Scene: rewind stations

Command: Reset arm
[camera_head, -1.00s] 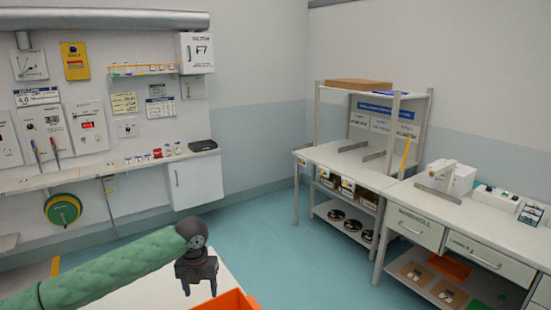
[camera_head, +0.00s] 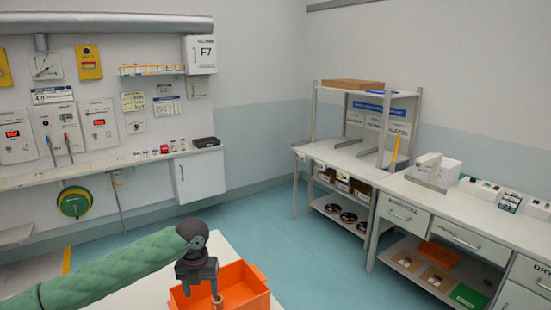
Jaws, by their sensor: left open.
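My left arm, in a green quilted sleeve, comes in from the lower left. My left gripper (camera_head: 200,288) is dark, points down and is open. It is over the near left part of an orange bin (camera_head: 245,290) on a white table. A small tan, round-topped piece shows just below and beside the fingers; I cannot tell whether it touches them. My right gripper is not in view.
The white tabletop (camera_head: 135,296) lies under my arm. A wall bench (camera_head: 105,163) with small bottles runs along the left. A workbench with drawers (camera_head: 450,215) and a shelf rack (camera_head: 345,160) stand at the right. Blue floor (camera_head: 305,255) is open between them.

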